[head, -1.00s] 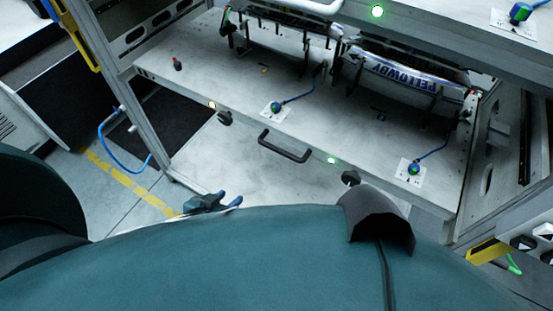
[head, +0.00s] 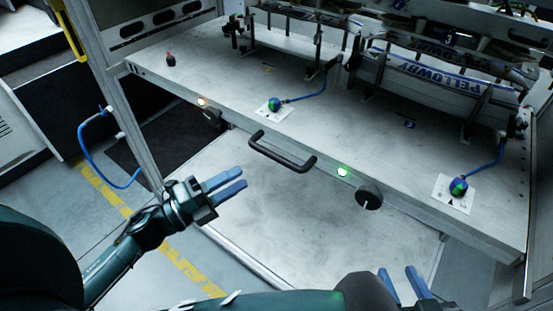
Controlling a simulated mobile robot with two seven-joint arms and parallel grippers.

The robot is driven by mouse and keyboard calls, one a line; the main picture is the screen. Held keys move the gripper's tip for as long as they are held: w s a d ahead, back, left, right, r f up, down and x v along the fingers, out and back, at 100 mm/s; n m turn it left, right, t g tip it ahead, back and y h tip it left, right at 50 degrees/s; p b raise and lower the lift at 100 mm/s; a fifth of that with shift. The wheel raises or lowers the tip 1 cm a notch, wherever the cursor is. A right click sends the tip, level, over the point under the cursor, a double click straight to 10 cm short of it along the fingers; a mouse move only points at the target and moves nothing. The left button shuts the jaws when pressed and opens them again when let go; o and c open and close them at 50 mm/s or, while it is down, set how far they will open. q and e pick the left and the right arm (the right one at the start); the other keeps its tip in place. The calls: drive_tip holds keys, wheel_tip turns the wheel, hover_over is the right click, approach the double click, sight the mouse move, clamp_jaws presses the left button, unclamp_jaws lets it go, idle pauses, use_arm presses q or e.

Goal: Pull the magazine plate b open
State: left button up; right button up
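A grey magazine plate (head: 345,120) lies level in the frame and carries the label magazines; I cannot read a letter b on it. Its black bar handle (head: 281,155) sits on the front edge. A lit green lamp (head: 343,172) and a dark round knob (head: 369,195) are right of the handle. My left gripper (head: 243,177) is left of and nearer than the handle, apart from it, its blue fingers slightly parted and empty. My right gripper (head: 395,269) is low in the picture, nearer than the plate, open and empty, partly hidden by my own body.
An upright frame post (head: 130,120) with a blue hose is at the left. Below the handle is a pale flat surface (head: 310,225); the space before the handle is clear.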

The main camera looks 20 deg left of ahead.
sight(277, 155)
use_arm(q)
drive_tip(key=x, duration=1.1)
drive_tip(key=shift+c, duration=0.5)
clamp_jaws()
